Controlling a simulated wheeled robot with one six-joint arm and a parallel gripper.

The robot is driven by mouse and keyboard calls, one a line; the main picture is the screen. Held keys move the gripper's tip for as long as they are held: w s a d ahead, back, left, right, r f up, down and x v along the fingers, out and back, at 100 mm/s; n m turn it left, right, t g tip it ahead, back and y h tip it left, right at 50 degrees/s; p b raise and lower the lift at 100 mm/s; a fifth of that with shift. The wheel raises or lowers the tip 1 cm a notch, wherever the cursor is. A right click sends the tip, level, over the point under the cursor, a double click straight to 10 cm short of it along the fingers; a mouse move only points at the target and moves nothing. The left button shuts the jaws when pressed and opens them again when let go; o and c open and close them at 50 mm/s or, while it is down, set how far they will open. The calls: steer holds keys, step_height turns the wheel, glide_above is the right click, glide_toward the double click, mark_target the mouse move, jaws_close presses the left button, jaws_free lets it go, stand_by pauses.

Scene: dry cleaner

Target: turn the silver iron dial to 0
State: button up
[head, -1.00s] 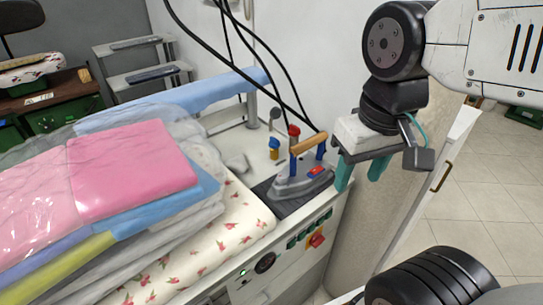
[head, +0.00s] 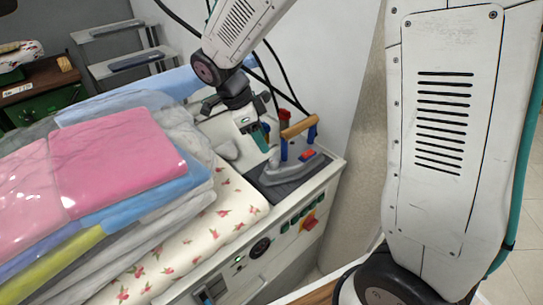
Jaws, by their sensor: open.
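The silver iron (head: 286,172), with a wooden handle (head: 299,127) on blue posts, stands on a dark rest pad on the white ironing station. A small red part (head: 307,155) shows on its right side. I cannot make out a dial or its marks on the iron at this size. My gripper (head: 262,138), with teal fingers, is just left of and behind the iron's handle, pointing down. It looks apart from the iron. The fingers partly overlap in view, and no object shows between them; the gripper is open.
A pile of bagged, folded clothes (head: 118,165) covers the left of the station, on a floral cover (head: 235,200). The front panel has a black knob (head: 260,247), green switches and a red switch (head: 309,221). Black cables hang behind the iron. A wall stands behind.

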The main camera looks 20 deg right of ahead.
mark_target(273, 160)
steer(key=x, duration=0.7)
steer(key=shift+d+f, duration=0.1)
steer(key=shift+f, duration=0.2)
steer(key=c, duration=1)
